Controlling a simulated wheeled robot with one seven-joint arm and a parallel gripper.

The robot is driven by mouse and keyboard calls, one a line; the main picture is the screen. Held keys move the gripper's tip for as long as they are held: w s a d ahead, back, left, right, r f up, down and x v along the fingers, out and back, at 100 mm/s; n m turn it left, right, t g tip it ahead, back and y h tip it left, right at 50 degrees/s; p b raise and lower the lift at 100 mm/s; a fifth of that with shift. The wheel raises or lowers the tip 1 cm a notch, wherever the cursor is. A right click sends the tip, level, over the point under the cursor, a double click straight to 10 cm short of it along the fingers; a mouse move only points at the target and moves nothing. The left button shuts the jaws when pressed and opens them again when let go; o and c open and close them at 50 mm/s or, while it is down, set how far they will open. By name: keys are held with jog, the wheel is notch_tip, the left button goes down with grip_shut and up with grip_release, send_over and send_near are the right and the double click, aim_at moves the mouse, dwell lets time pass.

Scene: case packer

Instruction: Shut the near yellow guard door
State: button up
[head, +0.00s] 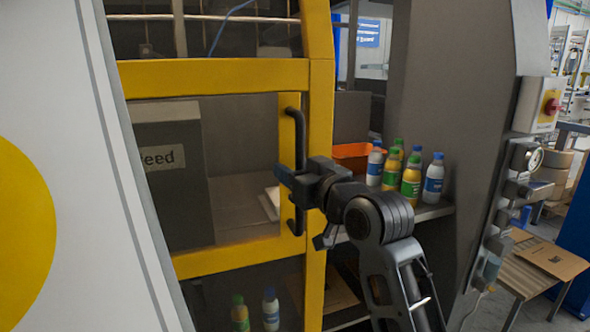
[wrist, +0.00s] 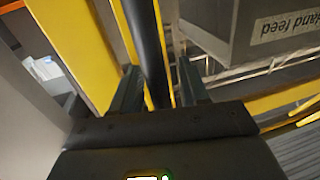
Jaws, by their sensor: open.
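The near yellow guard door (head: 215,76) fills the left middle of the head view, a yellow frame with clear panes. My gripper (head: 285,179) is at the handle's middle, partly hidden by my wrist. In the wrist view the handle (wrist: 147,45) runs between the two fingers of my open gripper (wrist: 160,82). Whether a finger touches the bar I cannot tell.
Several bottles (head: 411,180) stand on a shelf in the gap, near an orange bin (head: 354,152). More bottles (head: 271,309) show low behind the door. A grey post (head: 490,150) with a red-knobbed switch box (head: 539,104) stands right. A white panel (head: 60,90) is at left.

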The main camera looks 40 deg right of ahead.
jog(key=shift+c, duration=0.3)
grip_shut()
dwell(0.3)
